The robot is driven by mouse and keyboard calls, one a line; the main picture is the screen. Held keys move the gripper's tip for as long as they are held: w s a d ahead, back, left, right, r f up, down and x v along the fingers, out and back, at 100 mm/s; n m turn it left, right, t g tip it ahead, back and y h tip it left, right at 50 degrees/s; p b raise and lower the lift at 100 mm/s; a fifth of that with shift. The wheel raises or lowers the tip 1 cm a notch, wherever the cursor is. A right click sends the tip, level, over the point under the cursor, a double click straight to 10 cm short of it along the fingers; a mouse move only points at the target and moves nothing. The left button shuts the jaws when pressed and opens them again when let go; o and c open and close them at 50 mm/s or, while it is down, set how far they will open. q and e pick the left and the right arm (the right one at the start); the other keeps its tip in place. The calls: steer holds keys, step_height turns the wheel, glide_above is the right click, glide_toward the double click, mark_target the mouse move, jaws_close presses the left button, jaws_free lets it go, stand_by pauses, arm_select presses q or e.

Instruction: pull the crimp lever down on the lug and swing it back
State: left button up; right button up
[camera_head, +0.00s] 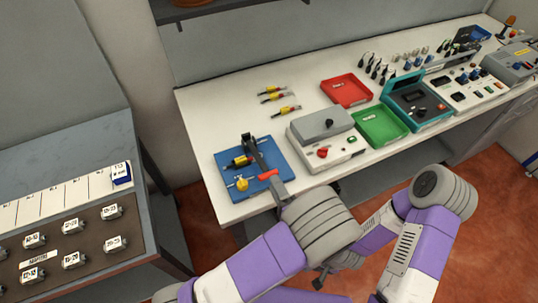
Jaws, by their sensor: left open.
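The crimp tool stands on a blue base plate (273,150) at the near left end of the white bench. Its dark crimp lever (257,156) slopes toward the front edge and ends in a red grip (280,190). A lug with a yellow and dark body (240,161) lies beside the lever; how it sits in the jaws is too small to tell.
A grey box with a red knob (323,153) stands right of the blue plate. A red tray (347,89) and green tray (381,128) are farther right. An adapter panel (75,245) is at left.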

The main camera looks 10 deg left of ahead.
mark_target(266, 169)
arm_select(q)
steer(key=shift+w+a+r, duration=0.1)
steer(key=shift+w+a, duration=0.15)
steer(key=shift+a, duration=0.1)
steer(key=shift+x, duration=3)
jaws_close()
